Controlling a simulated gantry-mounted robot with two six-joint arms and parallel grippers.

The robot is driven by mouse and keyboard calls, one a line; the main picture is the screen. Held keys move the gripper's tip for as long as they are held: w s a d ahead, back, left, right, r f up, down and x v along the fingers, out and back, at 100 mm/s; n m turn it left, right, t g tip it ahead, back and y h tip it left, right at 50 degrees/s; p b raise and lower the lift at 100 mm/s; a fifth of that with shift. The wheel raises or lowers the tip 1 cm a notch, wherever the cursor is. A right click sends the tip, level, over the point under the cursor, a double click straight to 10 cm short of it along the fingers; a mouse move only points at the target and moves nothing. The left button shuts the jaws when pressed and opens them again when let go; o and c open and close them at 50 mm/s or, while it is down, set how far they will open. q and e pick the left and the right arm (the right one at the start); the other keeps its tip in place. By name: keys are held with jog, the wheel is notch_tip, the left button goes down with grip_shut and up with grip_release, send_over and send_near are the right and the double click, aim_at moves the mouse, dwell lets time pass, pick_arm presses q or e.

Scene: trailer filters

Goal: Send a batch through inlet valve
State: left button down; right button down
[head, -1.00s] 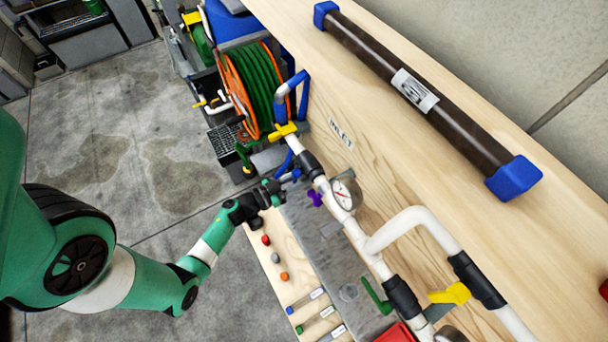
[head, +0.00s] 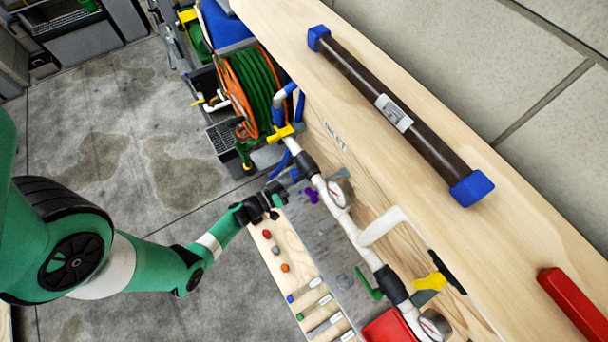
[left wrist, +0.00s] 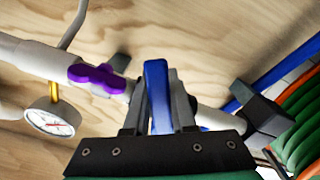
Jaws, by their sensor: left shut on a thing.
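My left gripper (head: 280,188) reaches in from the left to the white inlet pipe, just below a black fitting. In the left wrist view its two grey fingers (left wrist: 157,104) are shut on a blue valve handle (left wrist: 157,80), which stands up between them. A purple handle (left wrist: 97,77) sits beside it on the same pipe and shows in the head view (head: 312,196). A yellow handle (head: 281,133) is farther up the pipe, near the printed INLET label (head: 336,136). The valve body under the fingers is mostly hidden. My right gripper is out of view.
A round gauge (head: 340,192) stands on the pipe near the purple handle. A green hose reel (head: 252,90) is beyond the pipe's upper end. A dark filter tube with blue caps (head: 394,112) lies on the wooden top. A wooden strip (head: 296,262) holds coloured knobs and tools.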

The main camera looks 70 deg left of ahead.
pick_arm(q)
jog(key=c, duration=0.7)
grip_release()
jog(key=shift+c, duration=0.2)
jog(key=shift+r, duration=0.1)
